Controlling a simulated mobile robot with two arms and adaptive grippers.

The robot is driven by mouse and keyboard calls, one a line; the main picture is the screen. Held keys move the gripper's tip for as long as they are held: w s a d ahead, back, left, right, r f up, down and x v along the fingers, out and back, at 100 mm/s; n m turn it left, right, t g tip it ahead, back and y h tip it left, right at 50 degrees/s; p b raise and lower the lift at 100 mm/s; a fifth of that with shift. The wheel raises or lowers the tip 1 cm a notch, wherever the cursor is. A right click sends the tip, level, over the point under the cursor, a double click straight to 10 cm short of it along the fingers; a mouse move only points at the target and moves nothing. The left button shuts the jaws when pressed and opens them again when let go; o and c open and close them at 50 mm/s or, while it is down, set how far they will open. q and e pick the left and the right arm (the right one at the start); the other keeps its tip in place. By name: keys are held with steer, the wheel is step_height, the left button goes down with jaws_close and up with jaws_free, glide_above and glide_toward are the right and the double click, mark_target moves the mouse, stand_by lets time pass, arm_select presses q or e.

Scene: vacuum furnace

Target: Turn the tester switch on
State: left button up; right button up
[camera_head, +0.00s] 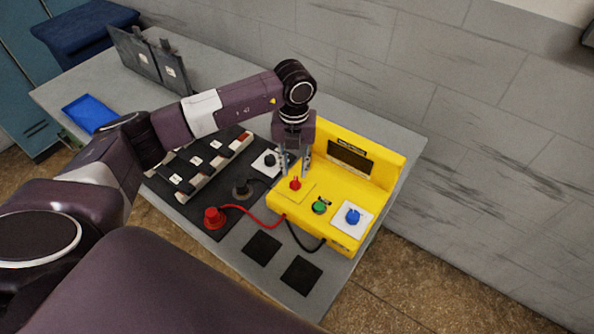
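The yellow tester box (335,192) stands at the right end of the grey table, with a dark display (349,158) on its raised back. On its top are a red switch-like part (295,183), a green knob (319,206) and a blue knob (353,216) on a white plate. My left gripper (294,171) points down at the box's left side, just above the red part. Its two fingers are apart, with nothing visible between them. Whether a finger touches the red part I cannot tell. My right gripper is not in view.
A red plug (214,217) and a dark plug (241,187) stand on a black mat, with cables to the box. A holder with several modules (200,168) lies left. Two black squares (262,248) lie in front. A blue tray (89,113) is far left. A wall is behind.

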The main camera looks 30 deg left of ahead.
mark_target(295, 180)
arm_select(q)
step_height(295, 180, down, 4)
steer(key=shift+r+p, duration=0.15)
steer(key=shift+p, duration=0.45)
steer(key=shift+f, duration=0.55)
steer(key=c, duration=0.6)
steer(key=shift+w, duration=0.1)
jaws_close()
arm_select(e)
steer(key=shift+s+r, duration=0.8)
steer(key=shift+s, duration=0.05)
